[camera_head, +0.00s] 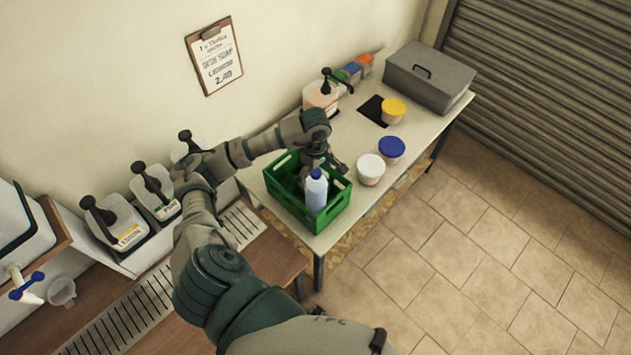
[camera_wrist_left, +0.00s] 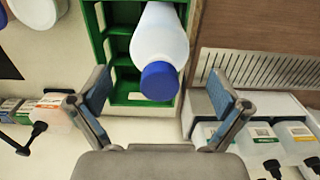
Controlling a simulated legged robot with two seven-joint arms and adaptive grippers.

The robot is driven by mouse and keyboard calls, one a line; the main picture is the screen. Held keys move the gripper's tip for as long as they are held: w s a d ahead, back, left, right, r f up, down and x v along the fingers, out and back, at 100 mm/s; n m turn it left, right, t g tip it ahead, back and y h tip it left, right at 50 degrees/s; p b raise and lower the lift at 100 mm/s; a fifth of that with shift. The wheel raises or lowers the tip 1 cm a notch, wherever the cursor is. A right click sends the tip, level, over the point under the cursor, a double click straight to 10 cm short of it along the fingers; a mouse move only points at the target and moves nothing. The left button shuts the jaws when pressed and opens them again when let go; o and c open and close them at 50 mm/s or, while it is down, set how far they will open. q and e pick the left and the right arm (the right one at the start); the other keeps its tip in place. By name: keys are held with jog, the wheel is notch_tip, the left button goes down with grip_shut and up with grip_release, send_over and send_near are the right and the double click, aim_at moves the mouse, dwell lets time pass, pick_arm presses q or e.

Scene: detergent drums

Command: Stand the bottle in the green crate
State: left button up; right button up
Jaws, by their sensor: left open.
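The white bottle with a blue cap (camera_head: 316,194) stands upright in the green crate (camera_head: 286,198), in its front part. In the left wrist view the bottle (camera_wrist_left: 160,42) points its cap toward me, with the crate's compartments (camera_wrist_left: 120,52) around and behind it. My left gripper (camera_head: 325,162) is above the crate, just behind the bottle in the head view. In the left wrist view its two fingers (camera_wrist_left: 160,92) are spread wide, with the cap between and beyond them and a gap on each side. The bottle's base is hidden inside the crate. My right gripper is not in view.
On the table, a white-lidded tub (camera_head: 371,168) and a blue-lidded tub (camera_head: 391,149) stand right of the crate. A yellow-lidded tub (camera_head: 393,109), a pump bottle (camera_head: 320,97) and a grey box (camera_head: 430,76) are farther back. Pump containers (camera_head: 118,225) line the wall at left.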

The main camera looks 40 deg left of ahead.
pick_arm(q)
notch_tip(320, 180, up, 7)
jog(key=shift+b, duration=0.4)
dwell(0.4)
